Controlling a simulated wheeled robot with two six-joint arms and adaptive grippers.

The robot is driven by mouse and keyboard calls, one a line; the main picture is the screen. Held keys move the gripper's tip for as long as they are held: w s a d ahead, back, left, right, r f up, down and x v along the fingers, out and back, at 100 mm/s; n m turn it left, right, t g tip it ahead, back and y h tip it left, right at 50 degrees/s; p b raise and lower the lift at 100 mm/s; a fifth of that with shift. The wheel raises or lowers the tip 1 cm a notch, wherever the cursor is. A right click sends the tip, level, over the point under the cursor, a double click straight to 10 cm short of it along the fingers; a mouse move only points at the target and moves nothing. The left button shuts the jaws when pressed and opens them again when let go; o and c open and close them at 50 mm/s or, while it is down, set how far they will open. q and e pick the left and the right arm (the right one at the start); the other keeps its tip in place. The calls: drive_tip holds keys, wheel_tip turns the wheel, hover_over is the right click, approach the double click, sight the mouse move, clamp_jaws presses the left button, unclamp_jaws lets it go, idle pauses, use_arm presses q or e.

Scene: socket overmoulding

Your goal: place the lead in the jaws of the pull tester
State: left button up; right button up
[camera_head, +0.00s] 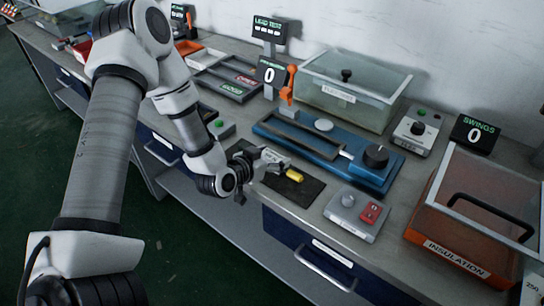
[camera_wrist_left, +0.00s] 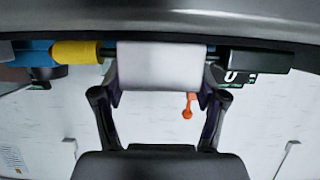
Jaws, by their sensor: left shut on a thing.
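My left gripper (camera_head: 273,160) is shut on the lead above a dark mat (camera_head: 300,193) at the bench's front. The lead's yellow end (camera_head: 294,175) sticks out to the right. In the left wrist view a pale grey block (camera_wrist_left: 158,65) of the lead sits between my fingers, with the yellow part (camera_wrist_left: 76,51) on the left and a black end (camera_wrist_left: 258,62) on the right. Behind it is a long blue bench device (camera_head: 330,146) with a black knob (camera_head: 375,157); it looks like the pull tester. I cannot make out its jaws. My right gripper is out of view.
A glass-sided box (camera_head: 352,88) stands behind the blue device. An orange lever (camera_head: 288,85) rises at its left end. A grey switch box (camera_head: 357,211) with a red switch and an orange-brown insulation tester (camera_head: 455,240) stand to the right. Labelled trays (camera_head: 230,80) lie at the back left.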

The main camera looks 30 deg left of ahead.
use_arm(q)
drive_tip(key=shift+s+f, duration=0.1)
drive_tip(key=o, duration=1.2)
drive_tip(key=shift+c, duration=0.2)
